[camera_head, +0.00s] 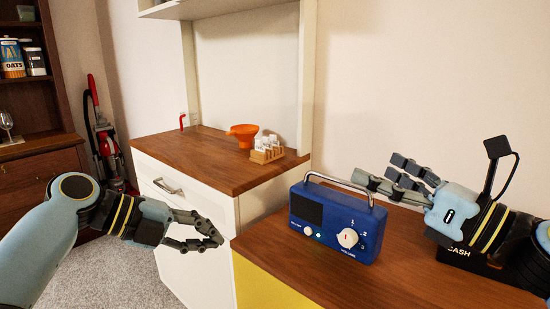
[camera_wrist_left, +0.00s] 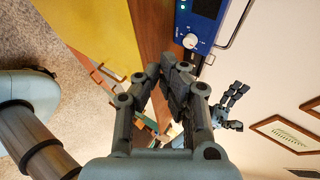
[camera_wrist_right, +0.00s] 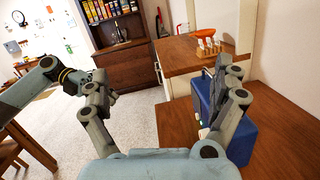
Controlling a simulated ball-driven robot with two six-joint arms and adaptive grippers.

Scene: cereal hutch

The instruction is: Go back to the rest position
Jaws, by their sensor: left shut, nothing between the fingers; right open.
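My left gripper (camera_head: 215,238) is shut and empty, in front of the white cabinet and left of the blue radio. In the left wrist view its fingertips (camera_wrist_left: 168,72) come together with nothing between them. My right gripper (camera_head: 412,175) is open and empty above the wooden counter, right of the blue radio. In the right wrist view its fingers (camera_wrist_right: 160,85) are spread wide, with one finger overlapping the blue radio from that viewpoint. Both grippers are clear of the counter in the head view.
The blue radio (camera_head: 338,218) stands on the near wooden counter (camera_head: 405,265). An orange funnel (camera_head: 243,132) and a small rack of jars (camera_head: 266,150) stand on the white cabinet (camera_head: 210,206). A black box marked CASH (camera_head: 468,258) lies behind my right arm. A red vacuum cleaner (camera_head: 104,140) stands at the left.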

